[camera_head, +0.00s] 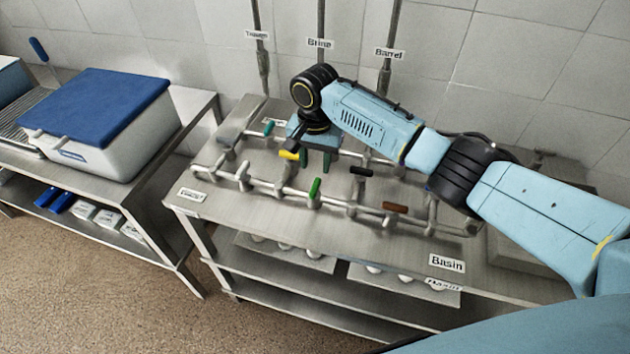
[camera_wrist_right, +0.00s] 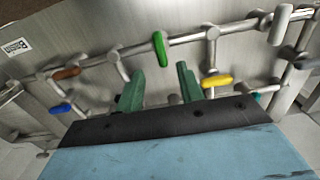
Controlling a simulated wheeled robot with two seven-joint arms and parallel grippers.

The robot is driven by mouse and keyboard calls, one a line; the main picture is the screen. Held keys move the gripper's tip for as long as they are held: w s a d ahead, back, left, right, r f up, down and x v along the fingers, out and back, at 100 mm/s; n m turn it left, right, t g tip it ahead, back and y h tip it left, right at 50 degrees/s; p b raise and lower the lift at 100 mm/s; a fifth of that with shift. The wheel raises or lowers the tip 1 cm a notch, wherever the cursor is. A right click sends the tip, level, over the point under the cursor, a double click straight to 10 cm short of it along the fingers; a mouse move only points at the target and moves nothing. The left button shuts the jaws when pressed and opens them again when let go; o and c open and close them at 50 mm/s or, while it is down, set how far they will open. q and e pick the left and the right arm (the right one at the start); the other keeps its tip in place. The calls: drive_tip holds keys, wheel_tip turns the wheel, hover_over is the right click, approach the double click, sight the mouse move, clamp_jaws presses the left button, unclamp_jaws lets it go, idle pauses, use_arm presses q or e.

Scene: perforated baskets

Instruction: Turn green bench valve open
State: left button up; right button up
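The green valve handle (camera_head: 315,188) sits on the front pipe of the bench manifold, near its middle. In the right wrist view the green handle (camera_wrist_right: 160,48) lies roughly across the pipe. My right gripper (camera_head: 317,166) is above the manifold, behind the green handle and close to the yellow handle (camera_head: 289,155). Its two green fingers stand apart with nothing between them. In the right wrist view the green handle is just beyond the gap of the right gripper (camera_wrist_right: 159,68), apart from the fingers. My left gripper is not in view.
Other handles sit nearby: brown (camera_head: 395,207), black (camera_head: 361,171), teal (camera_head: 268,128) and blue (camera_wrist_right: 60,107). The steel bench (camera_head: 330,235) carries a "Basin" label (camera_head: 447,263). A blue-lidded cooler (camera_head: 100,115) stands on the left table. Vertical pipes run along the tiled wall behind.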

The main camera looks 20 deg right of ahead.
sight(315, 186)
wheel_tip(315, 186, down, 8)
drive_tip(key=shift+r, duration=0.15)
drive_tip(key=shift+c, duration=0.5)
clamp_jaws()
